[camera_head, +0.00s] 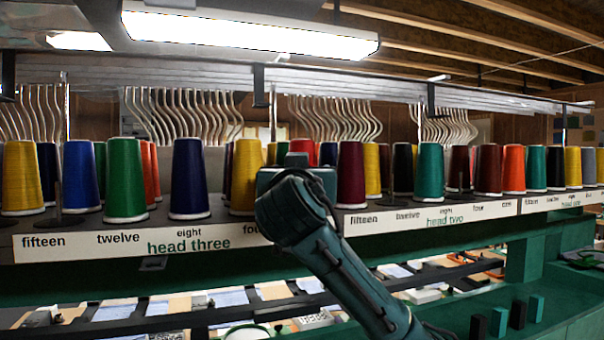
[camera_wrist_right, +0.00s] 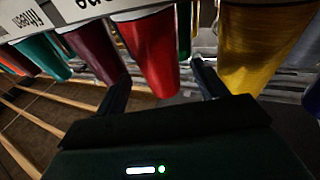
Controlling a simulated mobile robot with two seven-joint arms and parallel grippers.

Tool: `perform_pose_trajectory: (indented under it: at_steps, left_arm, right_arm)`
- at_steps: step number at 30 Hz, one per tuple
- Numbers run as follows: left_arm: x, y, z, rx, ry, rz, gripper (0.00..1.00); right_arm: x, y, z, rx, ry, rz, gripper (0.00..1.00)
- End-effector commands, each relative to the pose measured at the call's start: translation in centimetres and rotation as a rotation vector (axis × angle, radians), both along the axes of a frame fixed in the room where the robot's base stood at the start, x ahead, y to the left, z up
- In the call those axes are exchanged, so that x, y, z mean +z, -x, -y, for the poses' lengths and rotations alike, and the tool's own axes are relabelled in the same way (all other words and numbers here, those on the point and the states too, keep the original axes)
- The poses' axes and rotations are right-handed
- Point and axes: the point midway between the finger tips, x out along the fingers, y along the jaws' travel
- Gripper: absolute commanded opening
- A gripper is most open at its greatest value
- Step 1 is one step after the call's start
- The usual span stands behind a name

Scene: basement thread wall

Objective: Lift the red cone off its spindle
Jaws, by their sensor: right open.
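The red cone (camera_wrist_right: 150,50) stands on the thread shelf in the right wrist view, where the picture is upside down. In the head view only a small red part (camera_head: 303,147) shows above my right arm, which hides the rest. My right gripper (camera_wrist_right: 162,85) is open, its two dark fingers apart on either side of the red cone. I cannot tell whether a finger touches it. The spindle is hidden. My left gripper is not in view.
A yellow cone (camera_head: 245,178) and a maroon cone (camera_head: 350,176) stand close on either side. Several more cones line the labelled shelf (camera_head: 70,246). Curved metal hooks (camera_head: 180,112) and a rail run behind. Small blocks (camera_head: 518,314) stand at the lower right.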

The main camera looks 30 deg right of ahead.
Motion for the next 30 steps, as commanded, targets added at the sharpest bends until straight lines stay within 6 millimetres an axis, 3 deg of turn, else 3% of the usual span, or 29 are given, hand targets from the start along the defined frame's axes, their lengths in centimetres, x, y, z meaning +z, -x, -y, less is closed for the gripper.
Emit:
perform_pose_trajectory:
  at_steps: [3,9,17,30]
  left_arm:
    - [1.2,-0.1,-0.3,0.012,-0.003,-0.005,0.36]
    - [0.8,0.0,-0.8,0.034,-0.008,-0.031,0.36]
    - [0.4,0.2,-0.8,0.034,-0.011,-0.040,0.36]
    - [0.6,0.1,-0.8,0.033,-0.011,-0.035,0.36]
  right_arm:
    - [0.8,-1.4,1.2,-0.006,0.003,-0.003,0.71]
    - [0.9,-3.4,2.6,-0.003,0.001,-0.002,0.71]
    - [0.8,-3.7,2.7,0.000,0.000,0.000,0.71]
    - [0.8,-3.7,2.7,0.000,0.000,0.000,0.36]
